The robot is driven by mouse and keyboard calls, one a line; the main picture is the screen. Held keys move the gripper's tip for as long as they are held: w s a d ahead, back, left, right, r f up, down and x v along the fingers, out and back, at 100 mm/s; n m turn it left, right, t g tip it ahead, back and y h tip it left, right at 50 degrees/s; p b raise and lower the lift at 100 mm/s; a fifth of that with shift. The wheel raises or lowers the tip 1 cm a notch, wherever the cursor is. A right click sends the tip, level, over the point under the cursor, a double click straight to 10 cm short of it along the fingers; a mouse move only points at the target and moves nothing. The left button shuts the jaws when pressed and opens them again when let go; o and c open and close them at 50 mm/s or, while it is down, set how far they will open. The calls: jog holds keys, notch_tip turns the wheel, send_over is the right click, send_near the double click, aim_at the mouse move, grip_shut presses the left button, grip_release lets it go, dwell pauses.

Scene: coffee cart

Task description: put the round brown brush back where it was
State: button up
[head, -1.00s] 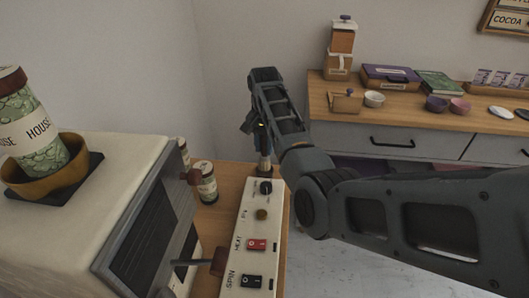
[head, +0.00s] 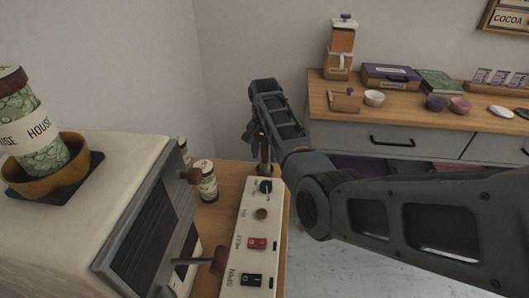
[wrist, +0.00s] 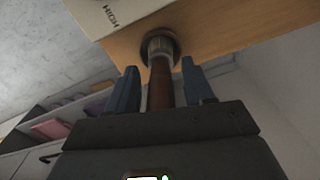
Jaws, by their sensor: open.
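The round brown brush (wrist: 160,84) shows in the wrist view as a brown handle with a metal collar and a dark round end at the wooden top. Whether that end sits in a holder I cannot tell. My gripper (wrist: 160,78) is open, with one finger on each side of the handle and a narrow gap on both sides. In the head view the brown brush handle (head: 265,151) stands roughly upright below my gripper (head: 258,135), behind the switch panel.
The switch panel (head: 250,235) stands right beside the brush. Labelled jars (head: 207,182) and the cream machine (head: 75,220) are to the left. A wooden-topped cabinet (head: 420,115) with bowls and boxes stands behind my arm at the right.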

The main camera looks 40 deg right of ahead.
jog(key=shift+r, duration=0.1)
notch_tip(320, 180, up, 12)
jog(key=shift+r, duration=0.1)
dwell(0.4)
dwell(0.5)
